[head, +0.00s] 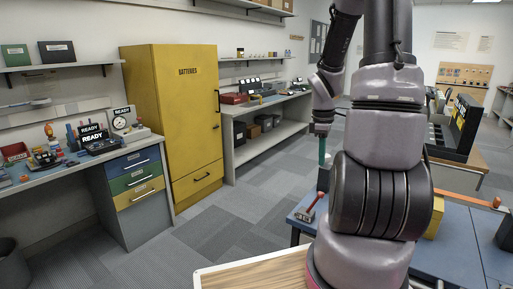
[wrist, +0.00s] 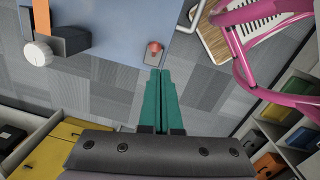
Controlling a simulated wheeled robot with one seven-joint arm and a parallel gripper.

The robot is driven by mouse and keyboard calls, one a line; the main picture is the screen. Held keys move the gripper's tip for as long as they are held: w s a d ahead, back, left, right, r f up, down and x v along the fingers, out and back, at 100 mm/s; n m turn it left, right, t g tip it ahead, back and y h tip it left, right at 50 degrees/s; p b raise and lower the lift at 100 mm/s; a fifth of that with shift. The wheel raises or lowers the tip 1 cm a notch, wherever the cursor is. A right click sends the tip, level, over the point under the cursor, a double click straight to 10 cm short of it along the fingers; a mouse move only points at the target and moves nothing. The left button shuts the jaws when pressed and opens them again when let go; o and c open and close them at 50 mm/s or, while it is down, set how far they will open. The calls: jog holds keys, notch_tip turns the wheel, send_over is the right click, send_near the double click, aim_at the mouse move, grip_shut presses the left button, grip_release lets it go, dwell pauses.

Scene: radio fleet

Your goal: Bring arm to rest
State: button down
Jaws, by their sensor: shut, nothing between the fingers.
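My arm fills the right middle of the head view, standing upright with its forearm bent down on the left side. My gripper (head: 322,158) hangs from it with teal fingers pointing down, near the left edge of a blue-topped table (head: 455,235). In the wrist view my gripper (wrist: 160,74) shows its two teal fingers side by side, shut and empty. Their tips point toward a small red-topped item (wrist: 154,48) at the table's edge. I cannot tell whether the fingers are above or beside the table.
A red-handled item (head: 313,208) lies on the blue table, partly beside my arm. A yellow batteries cabinet (head: 180,115) and a workbench with drawers (head: 138,180) stand left. A pink tubular frame (wrist: 245,55) is right in the wrist view. Grey floor (head: 235,220) between is clear.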

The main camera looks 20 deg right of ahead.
jog(key=s+a+r+m+t+y, duration=0.1)
jog(key=s+a+r+m+t, duration=0.1)
jog(key=a+r, duration=0.4)
jog(key=s+a+r+m+t+y, duration=0.1)
jog(key=s+a+r+m, duration=0.4)
jog(key=r, duration=0.5)
jog(key=s+a+r+m+t, duration=0.4)
jog(key=a+r+m, duration=0.2)
jog(key=r, duration=0.3)
jog(key=shift+s+a+m+y, duration=0.15)
jog(key=shift+a+m+y, duration=0.25)
jog(key=shift+a, duration=0.05)
